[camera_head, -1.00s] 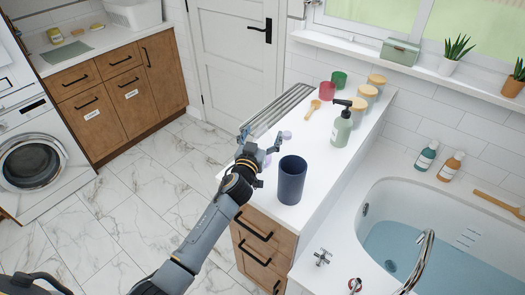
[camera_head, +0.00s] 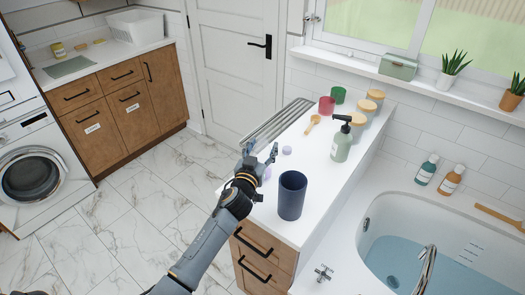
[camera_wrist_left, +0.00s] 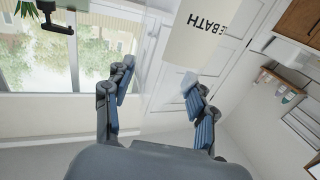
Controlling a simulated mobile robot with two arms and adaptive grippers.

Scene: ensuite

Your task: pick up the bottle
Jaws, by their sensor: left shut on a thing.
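A green pump bottle (camera_head: 341,143) with a black pump and a pale label stands upright on the white counter. A teal bottle (camera_head: 427,168) and an orange bottle (camera_head: 452,180) stand on the bath's rim. My left gripper (camera_head: 260,151) is over the counter's left part, to the left of the pump bottle and apart from it. My right gripper is not in view.
A dark blue cup (camera_head: 291,196) stands close to the right of my left wrist. Small purple pieces (camera_head: 287,150) lie by the fingers. A wooden spoon (camera_head: 312,123), a red cup (camera_head: 326,106), a green cup (camera_head: 338,95) and lidded jars (camera_head: 362,108) stand farther back. The filled bath (camera_head: 420,255) is at right.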

